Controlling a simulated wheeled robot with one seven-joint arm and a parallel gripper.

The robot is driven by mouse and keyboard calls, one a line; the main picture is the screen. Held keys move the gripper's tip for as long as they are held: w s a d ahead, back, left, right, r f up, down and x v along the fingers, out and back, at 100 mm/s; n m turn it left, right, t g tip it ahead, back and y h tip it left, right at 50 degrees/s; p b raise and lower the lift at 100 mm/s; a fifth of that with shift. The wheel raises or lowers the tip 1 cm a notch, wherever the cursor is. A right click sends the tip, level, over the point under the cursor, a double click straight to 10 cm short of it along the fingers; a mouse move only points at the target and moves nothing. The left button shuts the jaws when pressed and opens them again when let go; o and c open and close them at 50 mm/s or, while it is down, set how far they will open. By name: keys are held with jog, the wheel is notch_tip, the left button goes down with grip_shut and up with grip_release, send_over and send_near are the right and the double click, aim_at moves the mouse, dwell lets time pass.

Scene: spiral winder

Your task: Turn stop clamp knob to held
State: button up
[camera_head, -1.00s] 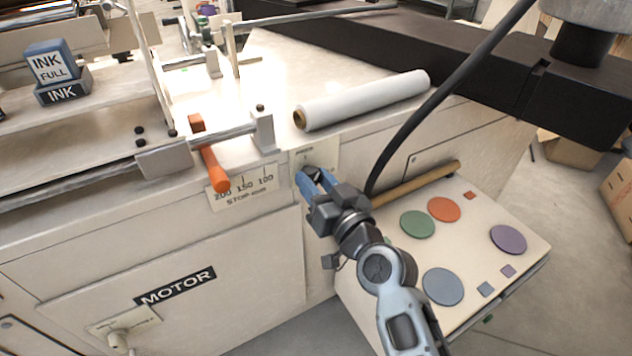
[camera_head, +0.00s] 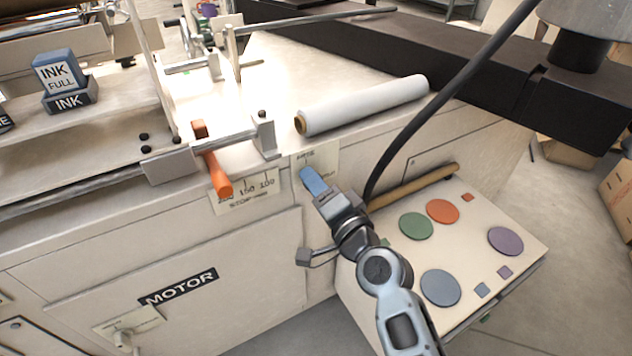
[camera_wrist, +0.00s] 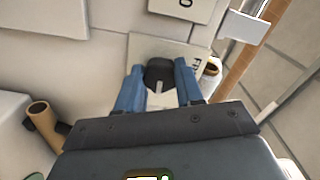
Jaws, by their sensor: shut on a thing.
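The stop clamp knob (camera_wrist: 160,76) is a dark round knob with a pale pointer mark, seen in the wrist view. It sits on a pale label plate (camera_wrist: 190,48), where the letters "FR" show to the right and the rest is hidden. My gripper (camera_wrist: 158,72) is shut on the knob, with one blue finger on each side. In the head view my gripper (camera_head: 308,176) is at the plate (camera_head: 328,160) on the machine's front, right of the stop scale. The knob is hidden there behind the fingers.
An orange handle (camera_head: 218,175) hangs over the stop scale (camera_head: 240,190), left of my gripper. A white roll (camera_head: 365,103) lies on the machine top above. A black cable (camera_head: 430,105) passes to the right. A panel with coloured discs (camera_head: 442,288) is at lower right.

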jog(key=shift+m+p, duration=0.9)
jog(key=shift+m, duration=2.6)
jog(key=shift+f, duration=0.1)
jog(key=o, duration=1)
jog(key=shift+o, duration=0.2)
jog(key=v, duration=0.8)
jog(key=shift+d, duration=0.1)
